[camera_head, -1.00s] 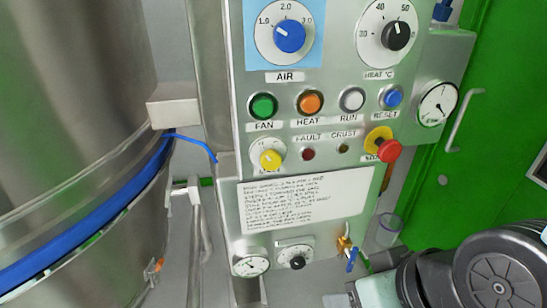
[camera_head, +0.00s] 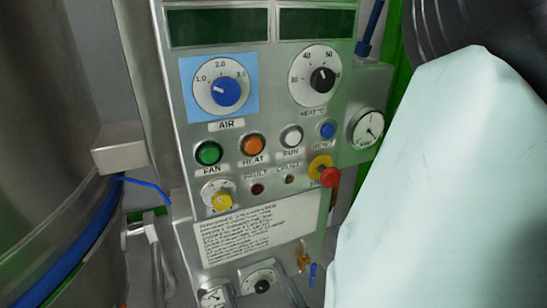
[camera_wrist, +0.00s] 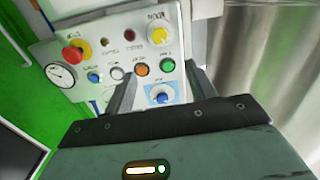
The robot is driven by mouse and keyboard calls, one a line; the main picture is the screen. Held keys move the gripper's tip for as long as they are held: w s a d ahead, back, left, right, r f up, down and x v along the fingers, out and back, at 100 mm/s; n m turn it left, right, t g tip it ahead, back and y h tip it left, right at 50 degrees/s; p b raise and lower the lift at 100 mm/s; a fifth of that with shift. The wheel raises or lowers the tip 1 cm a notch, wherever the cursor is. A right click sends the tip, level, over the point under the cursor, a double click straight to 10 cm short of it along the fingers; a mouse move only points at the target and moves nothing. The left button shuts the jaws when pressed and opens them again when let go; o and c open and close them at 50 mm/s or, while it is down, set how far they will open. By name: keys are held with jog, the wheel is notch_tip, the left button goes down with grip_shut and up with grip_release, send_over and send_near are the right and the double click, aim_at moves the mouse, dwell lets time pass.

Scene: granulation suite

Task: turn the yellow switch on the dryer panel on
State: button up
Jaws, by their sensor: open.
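The yellow switch (camera_head: 221,201) is a round knob on a pale disc at the lower left of the steel dryer panel (camera_head: 180,125), below the green FAN button. In the wrist view the panel appears upside down, and the yellow switch (camera_wrist: 158,35) is near the top, beyond the fingers. Its label and setting are too small to read. My gripper (camera_wrist: 161,72) is open and empty, its two fingers apart and pointing toward the panel. It appears short of the switch, with no contact visible. The gripper is out of the head view, where only my pale-covered arm shows at the right.
Green FAN (camera_head: 208,153) and orange HEAT (camera_head: 253,145) buttons sit just above the switch. A red emergency knob (camera_head: 329,177) sticks out at the right. The blue AIR dial (camera_head: 226,92) is higher up. A large steel vessel (camera_head: 50,110) stands left of the panel.

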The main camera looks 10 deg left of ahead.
aim_at(223, 203)
jog(key=p+x, duration=0.5)
jog(key=x, duration=1.2)
jog(key=shift+w+a+p, duration=0.1)
jog(key=shift+p, duration=0.3)
jog(key=c, duration=1)
